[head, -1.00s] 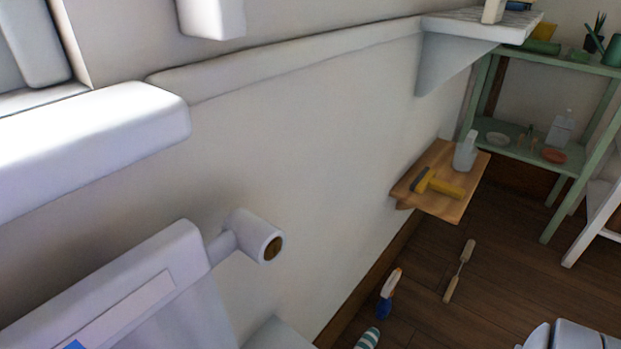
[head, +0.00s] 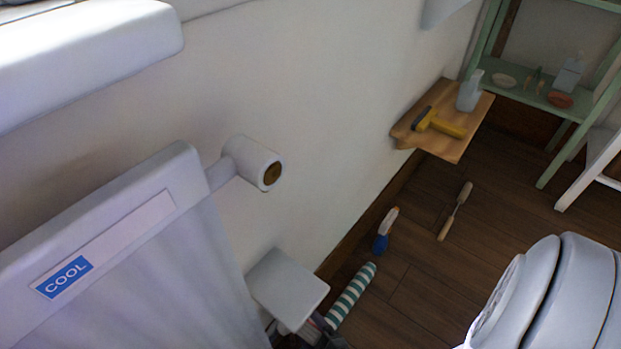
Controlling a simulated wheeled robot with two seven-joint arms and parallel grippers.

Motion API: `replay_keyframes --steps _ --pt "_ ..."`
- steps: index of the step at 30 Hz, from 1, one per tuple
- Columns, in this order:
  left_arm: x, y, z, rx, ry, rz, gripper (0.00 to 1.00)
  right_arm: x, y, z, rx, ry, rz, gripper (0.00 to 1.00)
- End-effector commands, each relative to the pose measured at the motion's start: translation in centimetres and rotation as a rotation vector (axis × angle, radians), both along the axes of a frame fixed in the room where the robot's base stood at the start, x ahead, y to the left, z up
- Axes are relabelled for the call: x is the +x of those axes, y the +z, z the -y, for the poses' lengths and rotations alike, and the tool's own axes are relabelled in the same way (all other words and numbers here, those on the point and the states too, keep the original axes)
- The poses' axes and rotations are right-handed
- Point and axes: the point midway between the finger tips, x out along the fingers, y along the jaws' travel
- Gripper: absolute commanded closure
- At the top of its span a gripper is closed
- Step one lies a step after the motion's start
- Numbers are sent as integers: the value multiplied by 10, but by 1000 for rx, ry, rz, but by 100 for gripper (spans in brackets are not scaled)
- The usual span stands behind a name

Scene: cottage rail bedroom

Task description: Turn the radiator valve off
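The radiator (head: 130,260) is a pale panel at the lower left in the head view. A pale strip along its top carries a blue label (head: 64,277) reading COOL. The radiator valve (head: 252,161) is a white cylinder with a round brown-gold end, on a short pipe from the radiator's right upper corner. Nothing touches the valve. Neither gripper can be made out. A rounded white link of my arm (head: 560,295) fills the lower right corner.
A pale square ledge (head: 288,285) sits below the valve. A wooden wall shelf (head: 445,140) holds a yellow-handled tool and a bottle. A striped roll (head: 350,296) and two small tools lie on the floor. A green rack (head: 520,82) stands behind.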

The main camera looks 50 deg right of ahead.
Motion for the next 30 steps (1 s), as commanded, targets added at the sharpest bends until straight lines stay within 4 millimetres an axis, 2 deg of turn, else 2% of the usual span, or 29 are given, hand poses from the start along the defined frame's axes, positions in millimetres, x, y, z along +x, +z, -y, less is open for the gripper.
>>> replay_keyframes --steps 12,29,30 --pt "0 -1 0 0 0 0 41 -3 -3 -1 -163 -1 1 91" --pt "1 0 0 1 0 1 41 -2 -1 -1 -191 3 7 91" --pt "1 0 0 1 0 1 41 -2 -1 -1 -191 3 7 24"
